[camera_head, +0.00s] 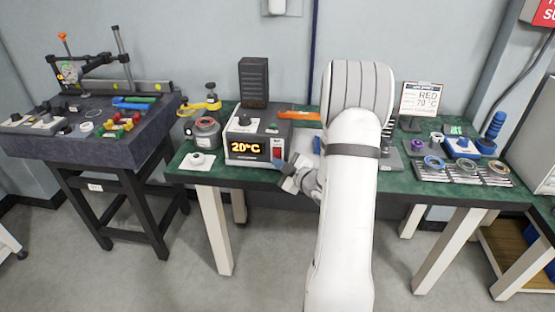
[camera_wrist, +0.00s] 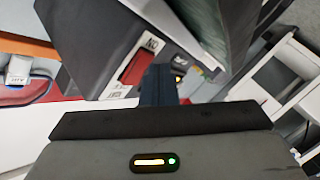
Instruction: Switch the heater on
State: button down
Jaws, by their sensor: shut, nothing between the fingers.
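The heater (camera_head: 243,137) is a grey box with a pale front on the green bench, its display reading 20°C in orange. A red rocker switch (camera_head: 277,152) sits at the right end of its front. In the wrist view the heater (camera_wrist: 90,35) fills the upper left, with the red switch (camera_wrist: 138,68) on its pale panel. My gripper (camera_head: 279,164) is shut and empty in front of the heater's lower right. In the wrist view its dark fingertips (camera_wrist: 160,76) are close beside the switch; I cannot tell whether they touch it.
A dark block (camera_head: 254,82) stands behind the heater, with an orange item (camera_head: 300,115) to its right. A grey round pot (camera_head: 205,133) is to the left. A sign (camera_head: 423,98) reads RED 70 °C. My arm hides the bench's middle.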

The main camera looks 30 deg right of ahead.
jog(key=shift+s+a+r, duration=0.1)
jog(key=shift+s+a, duration=0.2)
jog(key=shift+s, duration=0.2)
jog(key=s+a, duration=0.1)
jog(key=s+a+b, duration=0.1)
jog(key=s, duration=0.2)
jog(key=shift+a+r+b, duration=0.3)
jog(key=shift+a+b, duration=0.1)
dwell(0.4)
jog(key=s+a+r+m+g+h+p, duration=0.4)
jog(key=r+m+g+h, duration=0.15)
jog(key=r, duration=0.35)
jog(key=s+a+r+m+g+y+p, duration=0.1)
jog(key=s+a+r+m+g, duration=0.1)
jog(key=s+a, duration=0.4)
jog(key=s+a+r+m+g+y+p, duration=0.1)
jog(key=s+a+r+m+g+p, duration=0.1)
jog(key=s, duration=1.1)
jog(key=a+r+m+g, duration=0.1)
jog(key=a+r+g, duration=0.1)
jog(key=a+g, duration=0.1)
jog(key=shift+s+a+m+g, duration=0.35)
jog(key=shift+s, duration=0.05)
